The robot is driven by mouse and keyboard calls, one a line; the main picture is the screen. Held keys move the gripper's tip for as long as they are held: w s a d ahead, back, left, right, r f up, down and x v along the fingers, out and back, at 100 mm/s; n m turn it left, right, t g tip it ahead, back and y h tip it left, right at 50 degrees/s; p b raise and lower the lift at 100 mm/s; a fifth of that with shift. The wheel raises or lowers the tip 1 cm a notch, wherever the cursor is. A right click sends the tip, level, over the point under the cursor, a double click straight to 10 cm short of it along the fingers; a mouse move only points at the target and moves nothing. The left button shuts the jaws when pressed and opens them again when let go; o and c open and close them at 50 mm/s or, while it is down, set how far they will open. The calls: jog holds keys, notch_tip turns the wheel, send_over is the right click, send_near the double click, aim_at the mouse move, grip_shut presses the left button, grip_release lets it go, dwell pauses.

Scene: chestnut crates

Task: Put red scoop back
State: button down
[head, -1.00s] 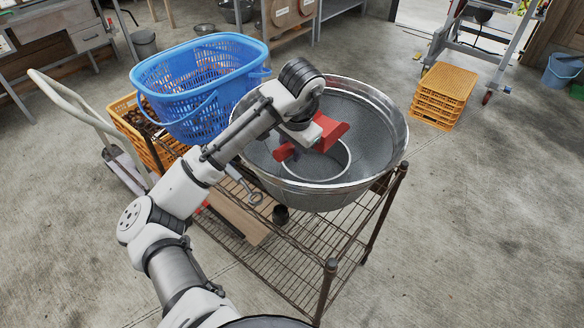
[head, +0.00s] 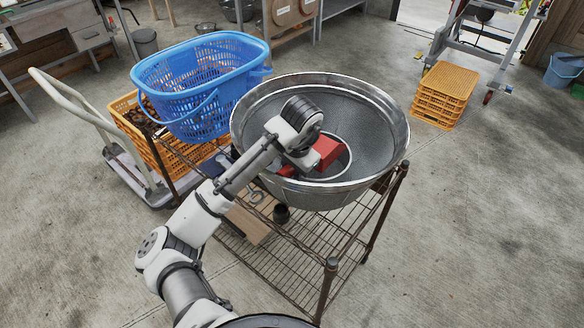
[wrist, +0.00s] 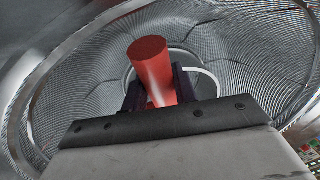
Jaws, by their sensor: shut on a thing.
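The red scoop (head: 328,152) is inside the large round metal basin (head: 395,125), within or just above a smaller ring-shaped rim (head: 347,168) at the basin's bottom. My gripper (wrist: 152,90) is shut on the scoop's red round handle (wrist: 150,58), with one dark finger on each side. In the head view my wrist hides part of the scoop and where the fingers meet it. I cannot tell whether the scoop touches the bottom. The basin's mesh-like inner wall fills most of the wrist view.
The basin stands on a brown wire rack cart (head: 330,270). Stacked orange crates (head: 444,95) stand behind right. The floor at right is clear.

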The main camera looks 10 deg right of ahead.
jog(key=shift+f, duration=0.45)
jog(key=c, duration=1.1)
grip_release()
jog(key=shift+r, duration=0.35)
jog(key=v, duration=1.2)
jog(key=shift+r, duration=0.25)
